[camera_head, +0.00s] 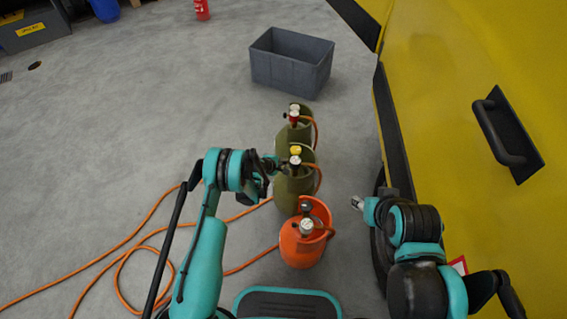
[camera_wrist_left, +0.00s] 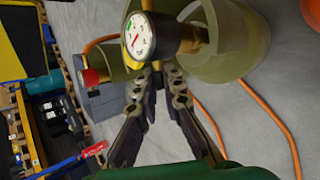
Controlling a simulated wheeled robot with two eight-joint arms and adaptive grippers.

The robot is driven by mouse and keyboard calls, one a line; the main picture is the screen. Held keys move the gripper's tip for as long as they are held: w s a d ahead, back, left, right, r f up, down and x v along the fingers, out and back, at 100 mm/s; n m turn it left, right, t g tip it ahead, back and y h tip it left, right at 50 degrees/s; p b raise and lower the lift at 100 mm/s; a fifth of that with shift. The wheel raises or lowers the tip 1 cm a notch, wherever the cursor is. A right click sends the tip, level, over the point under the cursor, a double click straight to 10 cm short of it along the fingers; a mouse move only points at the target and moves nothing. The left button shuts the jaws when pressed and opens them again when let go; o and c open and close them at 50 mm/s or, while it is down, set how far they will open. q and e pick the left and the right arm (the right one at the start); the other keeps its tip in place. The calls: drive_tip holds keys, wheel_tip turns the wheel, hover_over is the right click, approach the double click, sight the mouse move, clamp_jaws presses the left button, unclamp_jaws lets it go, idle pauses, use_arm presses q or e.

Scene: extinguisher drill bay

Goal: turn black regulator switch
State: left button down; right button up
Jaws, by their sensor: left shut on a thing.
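A green gas bottle (camera_head: 292,190) stands in the middle of a row, with a yellow-topped regulator (camera_head: 295,152). Its white gauge (camera_wrist_left: 138,35) and brass valve body show close up in the left wrist view. My left gripper (camera_head: 280,166) is at the left side of this regulator. In the wrist view its fingertips (camera_wrist_left: 159,70) close together just below the gauge, on the regulator's side where the black switch sits. The switch itself is hidden between the fingers. My right gripper (camera_head: 357,202) is right of the bottles, away from them, too small to judge.
A green bottle with a red knob (camera_head: 293,116) stands behind, and an orange bottle (camera_head: 303,248) in front. Orange hoses (camera_head: 130,252) lie on the floor. A grey crate (camera_head: 290,68) stands beyond. A yellow wall or vehicle (camera_head: 450,70) bounds the right. The left floor is mostly open.

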use_arm(q)
drive_tip(key=c, duration=1.6)
unclamp_jaws()
drive_tip(key=shift+c, duration=0.2)
drive_tip(key=v, duration=0.7)
drive_tip(key=shift+s+r, duration=0.15)
drive_tip(key=shift+r, duration=0.05)
drive_tip(key=shift+a, duration=0.1)
